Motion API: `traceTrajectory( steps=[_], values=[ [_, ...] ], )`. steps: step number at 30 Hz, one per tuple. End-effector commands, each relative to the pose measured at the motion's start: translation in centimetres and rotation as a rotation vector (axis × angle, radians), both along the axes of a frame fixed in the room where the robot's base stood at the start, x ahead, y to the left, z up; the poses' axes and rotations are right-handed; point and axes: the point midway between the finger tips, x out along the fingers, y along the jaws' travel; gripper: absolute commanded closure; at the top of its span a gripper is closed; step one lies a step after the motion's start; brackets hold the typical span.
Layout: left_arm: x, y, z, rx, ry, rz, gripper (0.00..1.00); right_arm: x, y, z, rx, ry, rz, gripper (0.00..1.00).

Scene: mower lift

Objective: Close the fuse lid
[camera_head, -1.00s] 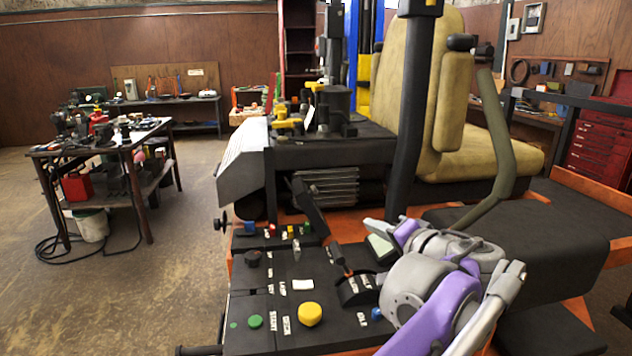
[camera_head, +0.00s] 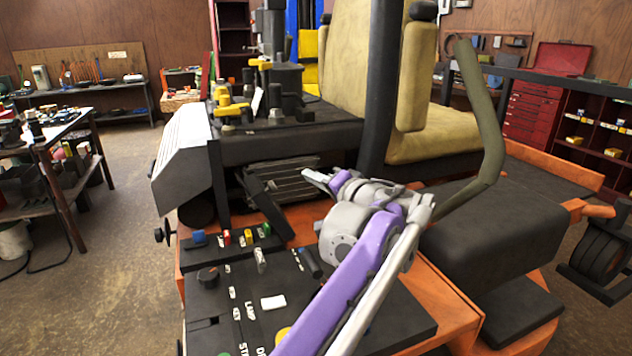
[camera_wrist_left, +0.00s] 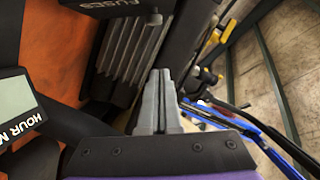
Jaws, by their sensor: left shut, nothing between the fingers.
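The fuse lid (camera_head: 266,207) is a black flap standing open and tilted at the back of the mower's control panel. A row of coloured fuses (camera_head: 236,238) lies exposed in front of it. My left gripper (camera_head: 310,176) is shut and empty, to the right of the lid and near its upper end, by the grey finned grille. In the left wrist view the shut fingers (camera_wrist_left: 158,85) point toward the grille. A dark part lettered FUSES (camera_wrist_left: 118,6) is cut off at the top edge there. My right gripper is out of view.
The control panel (camera_head: 208,305) with knobs and labels lies in front. The finned grille (camera_head: 290,178) is behind the lid. A black post (camera_head: 378,90) and the tan seat (camera_head: 440,130) stand behind my arm. An hour meter (camera_wrist_left: 15,105) shows at left in the wrist view.

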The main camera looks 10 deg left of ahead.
Motion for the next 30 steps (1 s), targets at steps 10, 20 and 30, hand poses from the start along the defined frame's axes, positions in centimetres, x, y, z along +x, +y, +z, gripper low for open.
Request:
traceTrajectory(
  steps=[10, 20, 30],
  values=[
    [2.8, 5.2, -1.6, -0.001, 0.001, 0.002, 1.0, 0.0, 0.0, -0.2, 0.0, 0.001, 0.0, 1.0],
    [1.7, 6.7, -2.7, -0.001, 0.001, 0.0, 1.0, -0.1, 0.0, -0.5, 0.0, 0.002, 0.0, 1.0],
    [1.6, 6.8, -2.7, -0.002, -0.001, 0.0, 1.0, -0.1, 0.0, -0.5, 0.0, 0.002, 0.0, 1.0]
  ],
)
